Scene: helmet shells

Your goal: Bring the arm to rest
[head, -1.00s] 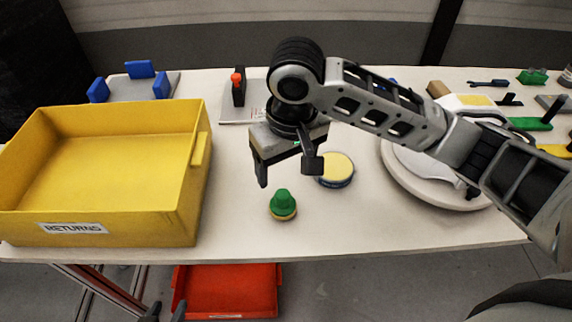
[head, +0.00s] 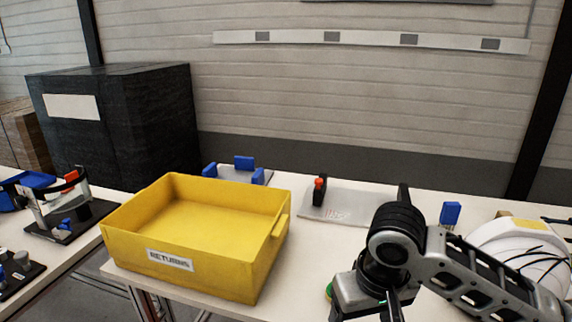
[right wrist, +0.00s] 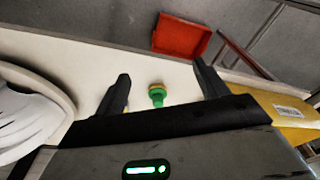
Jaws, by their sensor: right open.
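My right gripper (head: 392,308) hangs over the table (head: 300,280) at the bottom right of the head view, its fingertips partly cut off by the picture edge. In the right wrist view its two fingers (right wrist: 161,76) stand wide apart and hold nothing. A green knobbed piece with a yellowish base (right wrist: 157,95) shows in the gap between them, apart from both. In the head view only a sliver of green (head: 329,289) shows beside the gripper. My left gripper is in neither current view.
A yellow RETURNS bin (head: 190,283) stands left of my right arm. Behind it is a fixture with blue blocks (head: 243,164). A plate with a red-topped clamp (head: 319,185) lies further back. A white helmet shell (head: 515,245) is at right. A red bin (right wrist: 182,36) lies below the table.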

